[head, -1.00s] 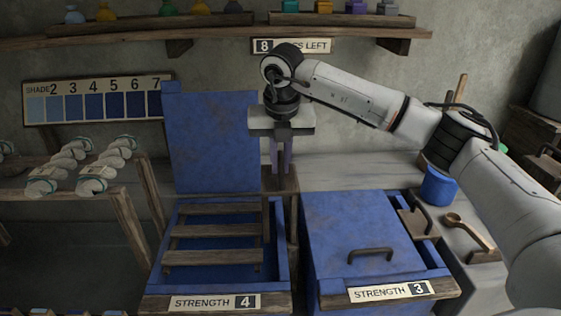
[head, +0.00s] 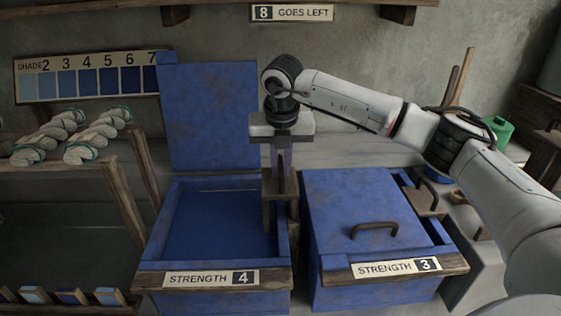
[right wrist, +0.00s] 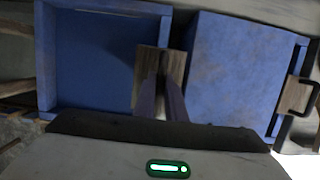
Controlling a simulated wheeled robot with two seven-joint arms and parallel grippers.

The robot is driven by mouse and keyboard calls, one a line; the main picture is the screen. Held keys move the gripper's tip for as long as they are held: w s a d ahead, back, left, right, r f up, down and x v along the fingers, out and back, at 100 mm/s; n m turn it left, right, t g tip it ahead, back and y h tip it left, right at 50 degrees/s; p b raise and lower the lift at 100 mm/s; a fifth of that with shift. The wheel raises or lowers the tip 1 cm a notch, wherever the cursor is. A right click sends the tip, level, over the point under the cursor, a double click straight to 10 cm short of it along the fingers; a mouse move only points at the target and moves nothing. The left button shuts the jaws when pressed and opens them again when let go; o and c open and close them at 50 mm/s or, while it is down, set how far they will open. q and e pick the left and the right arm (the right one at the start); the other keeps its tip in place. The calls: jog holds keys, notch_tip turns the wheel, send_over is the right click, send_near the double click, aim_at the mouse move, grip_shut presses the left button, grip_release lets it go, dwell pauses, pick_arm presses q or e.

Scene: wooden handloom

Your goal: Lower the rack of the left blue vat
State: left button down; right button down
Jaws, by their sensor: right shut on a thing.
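The left blue vat (head: 160,250) carries a "Strength 4" label, and its blue lid (head: 208,115) stands open behind it. The vat also shows in the right wrist view (right wrist: 46,60). Flat dark blue fills its inside, and the rack's slats are hidden. My right gripper (head: 281,178) points down at the vat's right side, between the two vats. It is shut on the wooden rack handle (right wrist: 148,70); a wooden upright (head: 268,215) shows below in the head view. My left gripper is not in view.
The right blue vat (head: 345,205), labelled "Strength 3", is lidded with a dark handle (head: 374,230) on top. White skeins (head: 95,137) lie on a wooden stand at left. A shade chart (head: 90,78) hangs behind. A green container (head: 499,131) stands at the back right.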

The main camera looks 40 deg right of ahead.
jog(key=x, duration=0.1)
jog(key=b+x, duration=0.1)
jog(key=x, duration=0.1)
jog(key=s+b+x, duration=0.1)
jog(key=x, duration=0.1)
jog(key=shift+a, duration=0.3)
jog(key=shift+s+a+b+x, duration=0.1)
jog(key=shift+s+b+x, duration=0.05)
jog(key=shift+b+x, duration=0.45)
jog(key=shift+s+a+b+x, duration=0.15)
jog(key=shift+b+x, duration=0.25)
jog(key=shift+x, duration=0.35)
jog(key=shift+s+b+x, duration=0.15)
jog(key=shift+b+x, duration=0.35)
jog(key=shift+x, duration=0.2)
jog(key=shift+s+f, duration=0.1)
jog(key=shift+f, duration=0.05)
jog(key=c, duration=1.9)
grip_release()
jog(key=shift+c, duration=0.2)
jog(key=o, duration=1.4)
